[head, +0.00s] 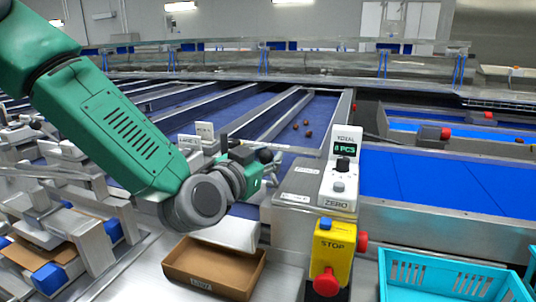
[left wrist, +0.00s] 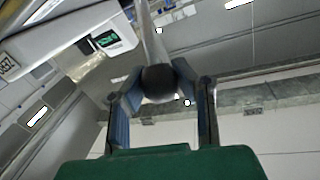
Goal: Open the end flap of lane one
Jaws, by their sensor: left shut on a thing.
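My left gripper (head: 270,161) is beside the lane ends, left of the white counter box (head: 341,172). In the left wrist view its two fingers (left wrist: 163,112) are closed on a round black knob (left wrist: 160,84) at the end of a pale rod (left wrist: 146,35). The blue lane (head: 300,135) behind the gripper holds a few dark dates (head: 307,133) far up its belt. The end flap is hard to make out behind my arm and gripper, and I cannot tell how far open it is. My right gripper is not in view.
An open cardboard box (head: 214,268) sits below my left wrist. A yellow stop box (head: 332,250) with a red button stands right of it. A turquoise crate (head: 450,268) is at the lower right. Metal side walls (head: 272,113) divide the lanes.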

